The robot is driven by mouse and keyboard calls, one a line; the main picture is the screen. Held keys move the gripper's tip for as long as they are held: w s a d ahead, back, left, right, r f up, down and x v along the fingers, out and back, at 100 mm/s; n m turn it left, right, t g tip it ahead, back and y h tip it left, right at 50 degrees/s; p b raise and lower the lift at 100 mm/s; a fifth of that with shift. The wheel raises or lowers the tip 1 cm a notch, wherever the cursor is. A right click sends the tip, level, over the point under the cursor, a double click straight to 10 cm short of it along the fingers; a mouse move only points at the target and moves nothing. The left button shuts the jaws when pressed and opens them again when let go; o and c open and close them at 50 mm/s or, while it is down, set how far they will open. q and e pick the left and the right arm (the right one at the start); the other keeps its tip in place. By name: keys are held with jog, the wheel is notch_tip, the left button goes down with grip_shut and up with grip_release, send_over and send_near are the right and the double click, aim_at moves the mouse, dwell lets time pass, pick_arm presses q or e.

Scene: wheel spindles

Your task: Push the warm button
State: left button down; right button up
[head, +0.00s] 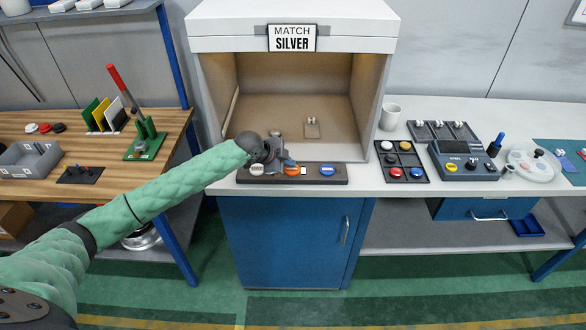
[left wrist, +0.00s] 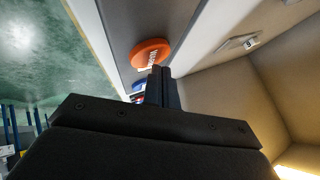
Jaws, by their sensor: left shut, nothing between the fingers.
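A dark button strip (head: 342,180) lies along the front edge of the light booth. It bears a white button (head: 257,170), an orange button (head: 292,171) and a blue button (head: 328,171). My left gripper (head: 289,163) is shut and empty, with its tips just at the orange button. In the left wrist view the closed fingertips (left wrist: 160,72) are beside the orange button (left wrist: 150,50), covering part of its white lettering, which I cannot read. The blue button (left wrist: 139,86) is partly behind the fingers. I cannot tell whether the tips touch the orange button. My right gripper is out of view.
The booth (head: 291,30) has a "MATCH SILVER" sign (head: 292,38) and a small holder (head: 312,127) inside. To the right are a white mug (head: 390,117), a tray of coloured caps (head: 402,160) and a grey device (head: 464,162). A wooden bench (head: 165,125) is at left.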

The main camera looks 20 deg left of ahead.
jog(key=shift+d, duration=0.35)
pick_arm(q)
jog(key=shift+f, duration=0.1)
